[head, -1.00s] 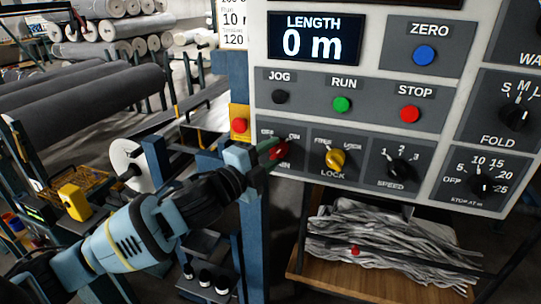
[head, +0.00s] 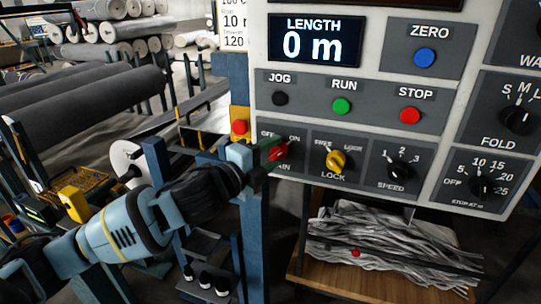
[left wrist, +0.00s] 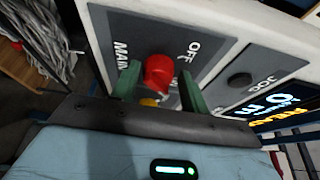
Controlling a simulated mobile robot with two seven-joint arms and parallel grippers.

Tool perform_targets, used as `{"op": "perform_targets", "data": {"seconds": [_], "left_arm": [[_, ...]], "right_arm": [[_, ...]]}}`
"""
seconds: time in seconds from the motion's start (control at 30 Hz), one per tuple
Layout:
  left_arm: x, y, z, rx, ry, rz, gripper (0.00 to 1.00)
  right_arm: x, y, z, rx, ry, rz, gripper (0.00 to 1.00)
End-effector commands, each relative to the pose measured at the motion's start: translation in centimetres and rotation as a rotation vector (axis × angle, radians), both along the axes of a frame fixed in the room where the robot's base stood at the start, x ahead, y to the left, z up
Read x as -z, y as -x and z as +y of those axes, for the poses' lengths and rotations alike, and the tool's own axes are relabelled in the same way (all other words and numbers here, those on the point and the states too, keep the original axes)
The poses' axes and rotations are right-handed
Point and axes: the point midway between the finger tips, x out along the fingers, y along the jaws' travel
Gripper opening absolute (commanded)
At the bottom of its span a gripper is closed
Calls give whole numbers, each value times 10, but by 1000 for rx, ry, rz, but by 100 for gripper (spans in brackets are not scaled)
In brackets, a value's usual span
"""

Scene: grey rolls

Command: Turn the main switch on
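The main switch is a red knob (head: 279,151) at the lower left of the control panel, between OFF and ON marks. In the left wrist view the red knob (left wrist: 158,72) stands between the two green fingers, with a gap visible on each side. My left gripper (head: 268,153) is open at the knob, its fingers reaching in from the left; it also shows in the left wrist view (left wrist: 158,92). The fingers partly cover the switch plate in the head view. I cannot tell which mark the knob points at. My right gripper is not in view.
The yellow lock knob (head: 336,161) and the black speed knob (head: 392,174) sit right of the switch. Jog (head: 280,98), run (head: 342,105) and stop (head: 410,115) buttons are above. A red button on a yellow box (head: 239,127) is close to my left gripper.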

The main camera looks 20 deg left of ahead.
Motion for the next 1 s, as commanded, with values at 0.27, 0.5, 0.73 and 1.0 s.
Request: {"op": "perform_targets", "data": {"seconds": [0.27,0.5,0.73,1.0], "left_arm": [[1,0,-1,2,1,3,56],[2,10,4,2,0,5,56],[4,41,19,1,-1,7,56],[2,68,30,2,0,5,56]], "right_arm": [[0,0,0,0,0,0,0],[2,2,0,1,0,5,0],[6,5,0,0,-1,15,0],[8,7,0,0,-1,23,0]]}}
